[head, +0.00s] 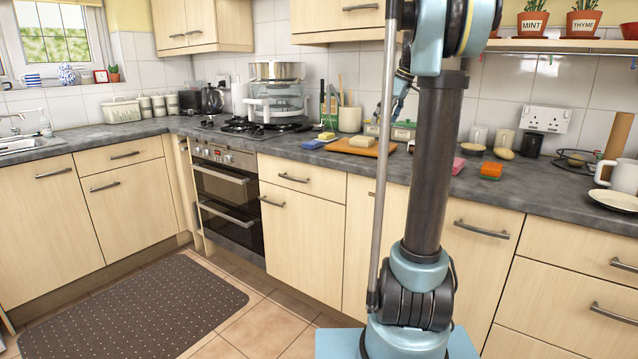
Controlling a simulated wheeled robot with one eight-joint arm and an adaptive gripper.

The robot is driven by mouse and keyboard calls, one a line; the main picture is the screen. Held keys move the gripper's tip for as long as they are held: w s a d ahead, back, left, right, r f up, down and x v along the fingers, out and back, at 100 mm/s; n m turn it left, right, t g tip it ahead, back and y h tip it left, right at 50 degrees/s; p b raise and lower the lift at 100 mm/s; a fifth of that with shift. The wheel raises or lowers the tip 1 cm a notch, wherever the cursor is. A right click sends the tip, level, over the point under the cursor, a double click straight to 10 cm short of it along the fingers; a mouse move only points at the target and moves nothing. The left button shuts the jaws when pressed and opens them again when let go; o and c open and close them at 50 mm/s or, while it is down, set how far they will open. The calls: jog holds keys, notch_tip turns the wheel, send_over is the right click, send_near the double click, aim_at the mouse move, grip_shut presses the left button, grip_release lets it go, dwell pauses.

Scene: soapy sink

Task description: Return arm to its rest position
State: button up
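My arm stands upright in the right half of the head view, with light blue joints and a dark grey link. Its top runs out of the picture. A small blue and dark part that looks like my gripper (396,98) shows just left of the dark link, in front of the back of the counter. Most of it is hidden behind the arm, and its fingers are too small to tell open from shut. I cannot tell whether it holds anything.
A hob (253,128) and the sink (22,145) lie left. The floor by the mat (130,310) is clear.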

jog(key=s+a+f+m+h, duration=0.1)
jog(key=s+a+f+m, duration=0.15)
jog(key=s+f, duration=0.55)
jog(key=s+a+f+m+h, duration=0.1)
jog(key=s+f+m, duration=0.3)
jog(key=s, duration=0.8)
jog(key=s+a+f+m+h, duration=0.1)
jog(key=s+a+f, duration=0.1)
jog(key=s+f, duration=0.7)
jog(key=s+d+f+m, duration=0.1)
jog(key=s+f+m, duration=0.2)
jog(key=s+f, duration=0.7)
jog(key=shift+s+h, duration=0.4)
jog(key=shift+s, duration=0.15)
jog(key=shift+m, duration=0.25)
jog(key=shift+w+f, duration=0.15)
jog(key=shift+w, duration=0.3)
